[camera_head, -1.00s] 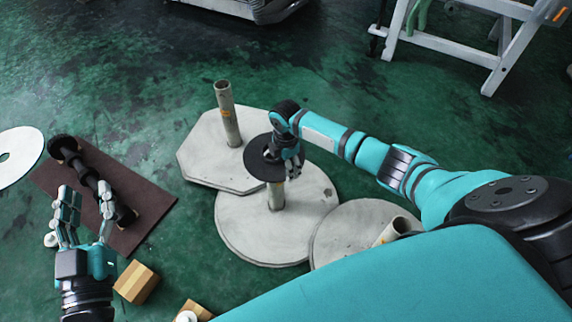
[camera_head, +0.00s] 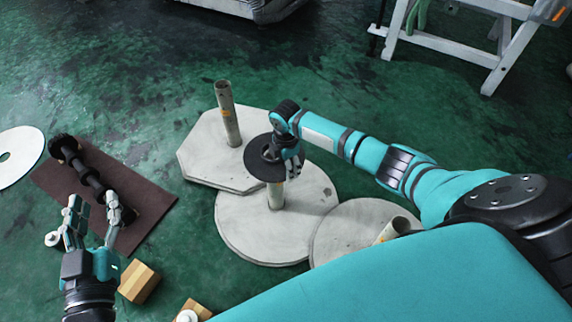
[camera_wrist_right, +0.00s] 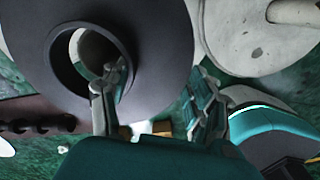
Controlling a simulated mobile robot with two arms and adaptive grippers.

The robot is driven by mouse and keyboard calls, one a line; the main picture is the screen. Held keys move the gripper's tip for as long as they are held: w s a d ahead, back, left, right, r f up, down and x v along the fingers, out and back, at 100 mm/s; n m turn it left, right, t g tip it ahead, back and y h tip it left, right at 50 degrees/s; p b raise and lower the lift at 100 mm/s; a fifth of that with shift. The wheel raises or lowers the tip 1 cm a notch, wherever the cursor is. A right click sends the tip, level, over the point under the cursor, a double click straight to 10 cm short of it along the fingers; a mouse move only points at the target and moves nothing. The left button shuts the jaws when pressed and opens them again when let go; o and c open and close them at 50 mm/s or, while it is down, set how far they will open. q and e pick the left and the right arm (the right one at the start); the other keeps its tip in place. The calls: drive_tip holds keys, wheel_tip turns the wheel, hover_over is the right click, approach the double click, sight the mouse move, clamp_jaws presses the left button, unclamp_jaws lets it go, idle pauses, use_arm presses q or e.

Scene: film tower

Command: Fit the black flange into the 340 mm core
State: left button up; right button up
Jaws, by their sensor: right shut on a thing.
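The black flange (camera_head: 255,165) is a dark disc with a raised ring around its central hole. My right gripper (camera_head: 290,158) is shut on it; in the right wrist view one finger reaches into the hole of the flange (camera_wrist_right: 165,50) and the other lies beyond its outer edge. The flange is over the middle pale core (camera_head: 276,197), which stands upright on a round slab. A pale round edge shows off-centre through the hole; I cannot tell whether the flange touches the core. No length marking is readable. My left gripper (camera_head: 93,212) is open and empty.
Another core (camera_head: 228,115) stands on the octagonal slab (camera_head: 205,155); a short tube (camera_head: 393,230) leans on the right slab (camera_head: 350,235). Dark spools (camera_head: 90,178) lie on a brown mat (camera_head: 150,205), beside a white disc (camera_head: 18,150). Small boxes (camera_head: 138,281) stand in front.

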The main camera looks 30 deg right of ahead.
idle(0.4)
use_arm(q)
drive_tip(key=f+g, duration=0.1)
drive_tip(key=f, duration=0.1)
drive_tip(key=shift+s+a+f+g+p, duration=0.2)
drive_tip(key=shift+a+f+g+p, duration=0.1)
drive_tip(key=shift+f+g, duration=0.1)
idle(0.4)
drive_tip(key=shift+r, duration=0.2)
idle(0.3)
drive_tip(key=shift+w+d+r+t, duration=0.2)
drive_tip(key=shift+r+t, duration=0.3)
drive_tip(key=shift+r, duration=0.2)
drive_tip(key=shift+d+r+t+b, duration=0.15)
drive_tip(key=shift+r+t+b, duration=0.2)
drive_tip(key=shift+r, duration=0.35)
